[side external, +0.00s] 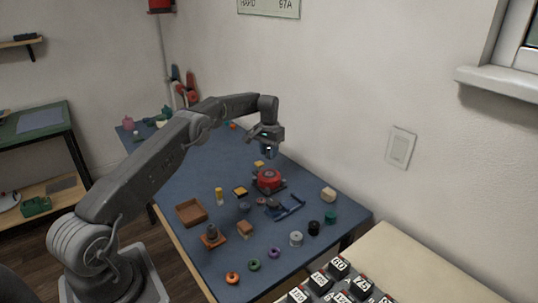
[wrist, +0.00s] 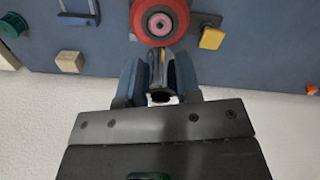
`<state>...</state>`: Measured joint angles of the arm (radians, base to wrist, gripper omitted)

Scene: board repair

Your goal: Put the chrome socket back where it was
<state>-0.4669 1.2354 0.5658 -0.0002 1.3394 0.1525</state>
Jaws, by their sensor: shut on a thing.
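My gripper (side external: 268,152) is held in the air above the blue table, behind and above a red round part. In the wrist view my gripper (wrist: 160,82) is shut on a shiny grey piece, the chrome socket (wrist: 162,72), with a dark opening at its near end. In the side view the socket is too small to make out clearly between the fingers. The red round part (side external: 269,178) sits on a dark base on the table. It also shows in the wrist view (wrist: 160,20), beyond the fingertips, with a pinkish centre.
A blue holder (side external: 288,208) lies in front of the red part. A yellow block (wrist: 212,38) sits beside it. A brown tray (side external: 191,213), a wooden block (side external: 328,194) and several small spools and rings stand around. The wall is close behind the table.

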